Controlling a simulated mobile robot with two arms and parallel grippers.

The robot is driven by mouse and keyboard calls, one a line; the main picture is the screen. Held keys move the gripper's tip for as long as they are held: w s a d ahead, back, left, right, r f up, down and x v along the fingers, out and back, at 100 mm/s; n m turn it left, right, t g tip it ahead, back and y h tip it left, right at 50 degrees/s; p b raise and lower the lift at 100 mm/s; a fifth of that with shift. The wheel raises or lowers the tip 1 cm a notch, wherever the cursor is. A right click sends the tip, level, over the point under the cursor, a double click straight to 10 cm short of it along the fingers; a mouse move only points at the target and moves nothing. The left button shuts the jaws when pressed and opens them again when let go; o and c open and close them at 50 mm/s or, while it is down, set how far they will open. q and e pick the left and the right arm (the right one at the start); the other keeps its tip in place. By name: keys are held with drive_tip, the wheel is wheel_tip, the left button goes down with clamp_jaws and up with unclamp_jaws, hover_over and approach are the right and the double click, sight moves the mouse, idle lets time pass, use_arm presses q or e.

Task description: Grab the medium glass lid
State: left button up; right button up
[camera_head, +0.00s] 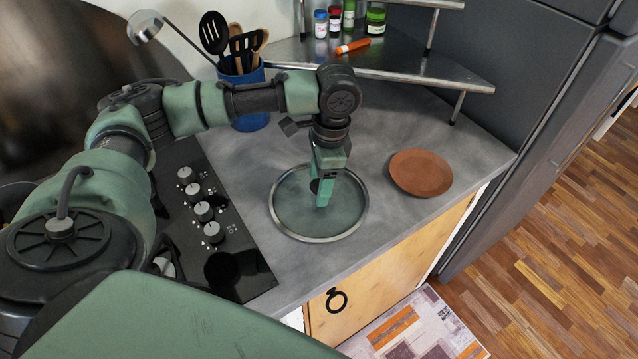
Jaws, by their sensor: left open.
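The round glass lid (290,215) with a metal rim lies on the grey counter, right of the stove controls. Its dark knob (314,186) shows near the middle, partly hidden by my left gripper. My left gripper (323,192) points down over the lid's centre, with its fingers at the knob. It is open. I cannot tell whether the fingers touch the knob. My right gripper is not in view.
A brown plate (421,173) lies right of the lid. The stove panel (211,231) with knobs is at left. A blue utensil holder (250,121) and a metal corner shelf (420,66) with jars stand behind. The counter's front edge is close to the lid.

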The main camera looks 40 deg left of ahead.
use_arm(q)
clamp_jaws()
drive_tip(key=shift+r, duration=0.1)
drive_tip(key=shift+r, duration=0.15)
